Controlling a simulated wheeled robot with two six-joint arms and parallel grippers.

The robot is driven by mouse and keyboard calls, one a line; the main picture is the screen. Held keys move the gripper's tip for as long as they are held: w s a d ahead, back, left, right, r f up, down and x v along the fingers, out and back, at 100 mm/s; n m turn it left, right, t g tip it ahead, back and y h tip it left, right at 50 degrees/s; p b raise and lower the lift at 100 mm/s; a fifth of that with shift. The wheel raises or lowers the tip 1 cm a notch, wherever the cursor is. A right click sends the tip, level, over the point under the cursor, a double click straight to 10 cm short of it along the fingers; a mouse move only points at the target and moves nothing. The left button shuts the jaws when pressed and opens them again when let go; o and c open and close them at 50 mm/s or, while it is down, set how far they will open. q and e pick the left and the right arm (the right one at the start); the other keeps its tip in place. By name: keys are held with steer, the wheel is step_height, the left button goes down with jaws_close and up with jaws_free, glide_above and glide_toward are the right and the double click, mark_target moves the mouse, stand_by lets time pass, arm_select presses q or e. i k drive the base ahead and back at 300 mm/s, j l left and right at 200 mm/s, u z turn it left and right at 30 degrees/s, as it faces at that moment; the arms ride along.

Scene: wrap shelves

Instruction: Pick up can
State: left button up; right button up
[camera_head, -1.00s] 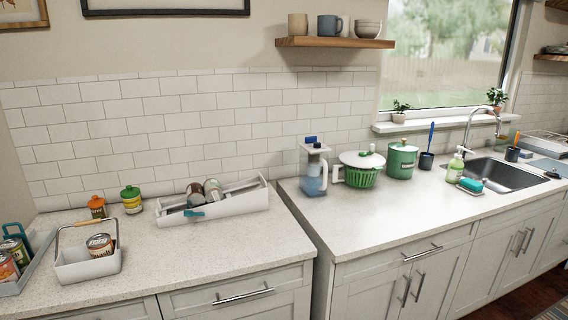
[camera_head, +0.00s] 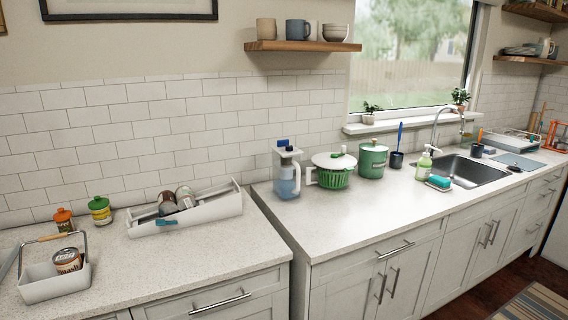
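A can (camera_head: 67,260) with a metal lid and an orange-brown label sits in a small white caddy (camera_head: 50,290) with a raised handle, at the left end of the counter. Two more can-like containers, one dark (camera_head: 167,202) and one pale green and brown (camera_head: 185,197), lean in a long white tray (camera_head: 215,212) near the wall. I cannot tell which can the task names. Neither gripper is in view.
Orange (camera_head: 63,219) and green-lidded (camera_head: 100,210) jars stand by the wall. A blue pitcher (camera_head: 287,172), a green colander (camera_head: 334,172) and a green canister (camera_head: 372,160) stand beyond a counter seam. Counter (camera_head: 200,252) in front of the tray is clear.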

mark_target(69, 259)
steer(key=u, duration=1.4)
